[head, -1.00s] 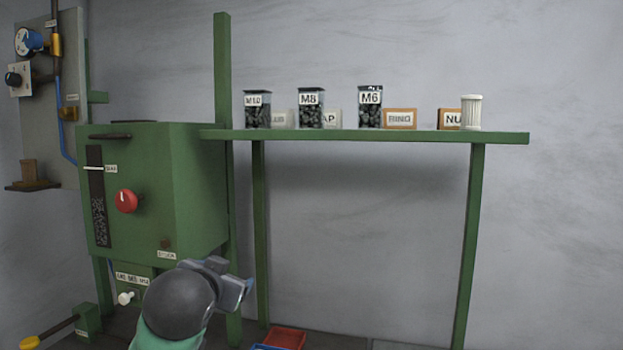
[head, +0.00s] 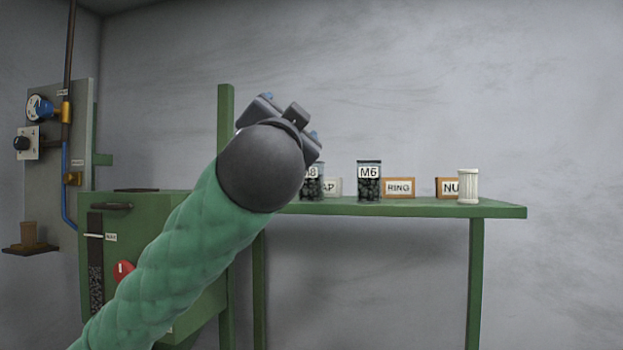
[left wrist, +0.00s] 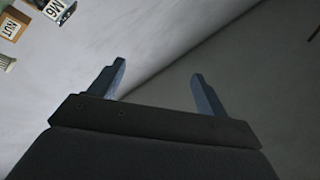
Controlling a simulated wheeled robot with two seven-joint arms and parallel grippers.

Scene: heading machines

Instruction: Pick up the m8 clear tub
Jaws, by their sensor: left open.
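The M8 clear tub (head: 314,184) holds dark pieces and stands on the green shelf (head: 400,208). My left wrist hides its left part in the head view. My left gripper (head: 290,115) is raised in front of the shelf and above the tub's height in the picture. In the left wrist view the left gripper (left wrist: 160,82) has its two blue fingers wide apart with nothing between them. The M8 tub cannot be made out in the left wrist view. My right gripper is not in view.
The M6 tub (head: 369,182) stands right of M8, then a RING box (head: 398,188), a NU-labelled box (head: 446,187) and a white ribbed cylinder (head: 468,186). A pale AP-labelled block (head: 334,187) sits behind M8. A green machine (head: 135,215) stands at left.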

